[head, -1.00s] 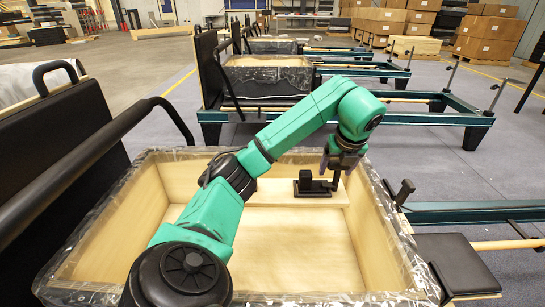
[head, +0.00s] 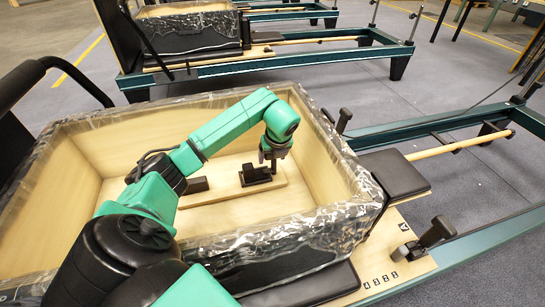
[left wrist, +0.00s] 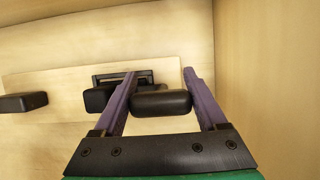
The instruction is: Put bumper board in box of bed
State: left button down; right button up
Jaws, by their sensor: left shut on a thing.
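The bumper board (head: 222,198) is a pale wooden plank with black pads and a black fitting. It is inside the plastic-lined wooden box (head: 105,155) of the near bed, low down within its walls. My left gripper (head: 269,158) reaches down over the box and is shut on a black part at the board's right end. In the left wrist view, the purple fingers sit on either side of a black padded piece (left wrist: 162,103), with the plank (left wrist: 60,85) behind it. I cannot tell whether the board rests fully on the box floor. My right gripper is out of view.
A black pad (head: 393,172) and the teal bed frame (head: 440,128) lie right of the box. A small post (head: 344,119) stands by its right rim. Another bed (head: 240,65) stands behind. Grey floor lies between the beds.

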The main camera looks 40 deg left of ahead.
pick_arm(q)
grip_release()
jog(key=p+v, duration=0.1)
jog(key=v, duration=0.5)
jog(key=shift+r+p, duration=0.2)
jog(key=shift+p, duration=0.2)
jog(key=p+v, duration=0.1)
jog(key=v, duration=0.5)
jog(key=shift+d+f, duration=0.1)
jog(key=shift+f, duration=0.05)
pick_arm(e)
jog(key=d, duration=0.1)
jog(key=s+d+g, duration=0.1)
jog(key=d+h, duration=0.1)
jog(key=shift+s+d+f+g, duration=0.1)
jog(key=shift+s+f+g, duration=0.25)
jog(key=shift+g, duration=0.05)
